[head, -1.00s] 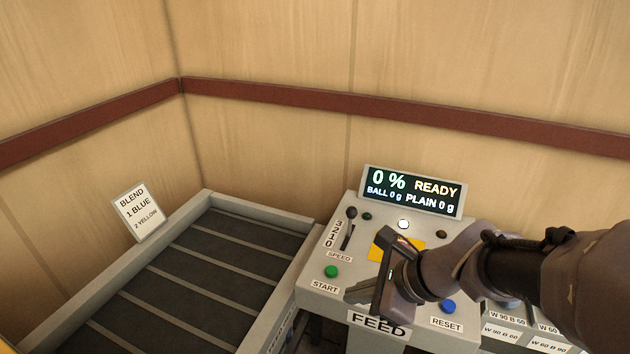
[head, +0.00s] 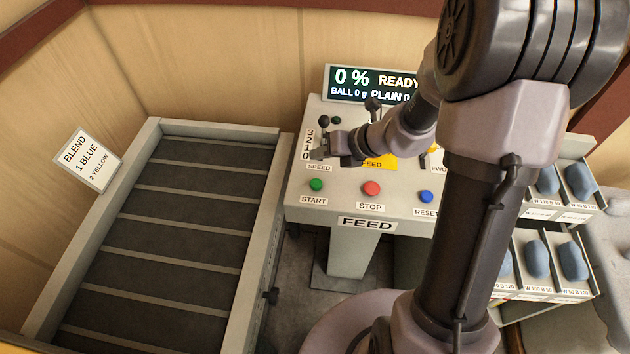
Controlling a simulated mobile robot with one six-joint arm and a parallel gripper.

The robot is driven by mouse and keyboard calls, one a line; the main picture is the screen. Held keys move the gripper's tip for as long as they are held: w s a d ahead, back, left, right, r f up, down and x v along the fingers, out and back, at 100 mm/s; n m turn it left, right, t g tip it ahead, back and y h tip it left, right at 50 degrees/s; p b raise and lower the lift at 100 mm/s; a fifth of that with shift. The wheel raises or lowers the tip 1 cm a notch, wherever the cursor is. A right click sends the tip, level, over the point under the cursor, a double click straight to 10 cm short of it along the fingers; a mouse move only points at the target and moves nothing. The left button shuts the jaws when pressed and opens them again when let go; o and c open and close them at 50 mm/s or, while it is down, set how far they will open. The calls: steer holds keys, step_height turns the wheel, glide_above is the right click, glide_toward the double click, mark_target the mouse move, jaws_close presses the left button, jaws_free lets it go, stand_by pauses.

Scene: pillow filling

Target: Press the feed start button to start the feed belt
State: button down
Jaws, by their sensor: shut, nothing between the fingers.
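The feed console (head: 338,203) stands at centre with a green START button (head: 316,184) at its front left. A red STOP button (head: 371,188) and a blue RESET button (head: 426,197) sit to its right. My gripper (head: 318,153) is shut and empty. In the picture it overlaps the speed lever's lower part, just above the START button; I cannot tell whether it touches the panel. The START button is in clear view. The feed belt (head: 187,208), dark with light crossbars, lies left of the console. The display (head: 372,86) reads 0 % READY.
The black speed lever knob (head: 323,121) and another black lever knob (head: 372,104) stand close to my gripper. A BLEND card (head: 88,160) stands at the belt's left edge. A rack with several blue-grey items (head: 537,258) is at the right. My arm hides the console's right side.

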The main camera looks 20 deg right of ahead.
mark_target(319, 185)
step_height(319, 185, down, 8)
steer(key=b, duration=0.7)
steer(key=shift+f, duration=0.2)
stand_by(1.4)
steer(key=shift+f+b, duration=0.45)
steer(key=shift+b, duration=0.1)
